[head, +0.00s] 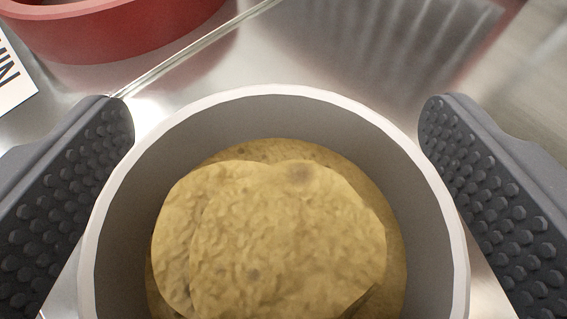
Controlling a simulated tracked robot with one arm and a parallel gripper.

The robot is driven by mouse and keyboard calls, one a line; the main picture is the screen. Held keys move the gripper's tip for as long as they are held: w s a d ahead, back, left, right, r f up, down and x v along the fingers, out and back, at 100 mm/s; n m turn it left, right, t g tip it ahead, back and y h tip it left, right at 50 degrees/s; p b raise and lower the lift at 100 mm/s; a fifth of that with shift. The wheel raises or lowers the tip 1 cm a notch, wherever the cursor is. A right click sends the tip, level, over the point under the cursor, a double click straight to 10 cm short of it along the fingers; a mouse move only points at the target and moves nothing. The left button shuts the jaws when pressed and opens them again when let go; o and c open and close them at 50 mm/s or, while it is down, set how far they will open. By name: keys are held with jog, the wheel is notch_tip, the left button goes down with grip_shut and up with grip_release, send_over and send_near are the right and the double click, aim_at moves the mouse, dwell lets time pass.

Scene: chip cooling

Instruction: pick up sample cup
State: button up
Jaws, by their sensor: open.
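The sample cup (424,205) is a round, light grey cup in the lower middle of the head view. Several yellow-brown chips (290,230) lie inside it, over its floor. Its near side is cut off by the bottom edge of the picture. My gripper (275,112) is open, with one dark, studded finger on the left of the cup and one on the right. The cup's rim is between the fingers. Whether either finger touches the cup wall is not clear.
A red round container (130,38) stands at the top left, partly out of view.

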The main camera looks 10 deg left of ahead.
jog(key=shift+w, duration=0.1)
jog(key=c, duration=1.1)
